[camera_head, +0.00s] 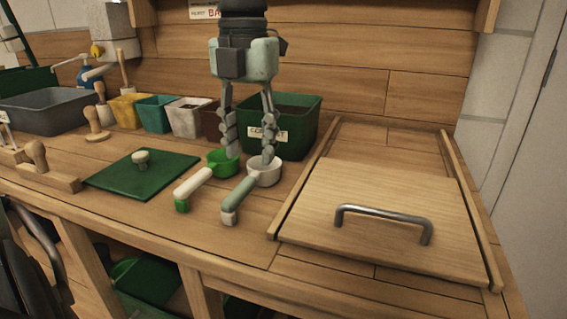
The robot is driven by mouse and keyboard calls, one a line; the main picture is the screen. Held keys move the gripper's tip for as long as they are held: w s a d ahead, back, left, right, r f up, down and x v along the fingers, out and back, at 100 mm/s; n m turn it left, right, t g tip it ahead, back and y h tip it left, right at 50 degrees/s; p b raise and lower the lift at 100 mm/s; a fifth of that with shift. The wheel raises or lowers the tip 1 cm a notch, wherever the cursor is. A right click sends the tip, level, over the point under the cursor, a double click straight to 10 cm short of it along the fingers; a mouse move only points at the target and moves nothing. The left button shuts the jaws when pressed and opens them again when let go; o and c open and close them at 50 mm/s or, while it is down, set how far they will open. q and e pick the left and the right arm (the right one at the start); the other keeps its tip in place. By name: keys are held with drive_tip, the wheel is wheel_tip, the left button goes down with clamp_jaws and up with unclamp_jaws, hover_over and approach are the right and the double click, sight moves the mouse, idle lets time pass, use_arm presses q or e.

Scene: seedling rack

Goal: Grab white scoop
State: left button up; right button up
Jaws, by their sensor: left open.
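The white scoop (265,175) lies on the wooden bench, with a white bowl and a grey-green handle (238,195) that ends in a white tip toward the front. A green scoop (222,162) with a white handle (193,183) lies just left of it. My left gripper (250,158) points down with its fingers spread and empty. One fingertip is at the white scoop's bowl and the other at the green scoop's bowl; I cannot tell whether they touch. The fingers partly hide both bowls. My right gripper is not in view.
A green labelled bin (300,125) stands close behind the scoops. A wooden lid with a metal handle (385,222) lies to the right. A green board with a knob (145,175) lies left. Several small pots, including a yellow one (128,111), line the back.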

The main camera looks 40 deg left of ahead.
sight(246, 181)
use_arm(q)
drive_tip(key=shift+w+f, duration=0.15)
drive_tip(key=shift+f, duration=0.05)
drive_tip(key=f, duration=0.2)
drive_tip(key=s+f, duration=0.1)
drive_tip(key=f, duration=0.3)
drive_tip(key=shift+s+a+f, duration=0.15)
drive_tip(key=shift+a, duration=0.1)
drive_tip(key=shift+f, duration=0.45)
clamp_jaws()
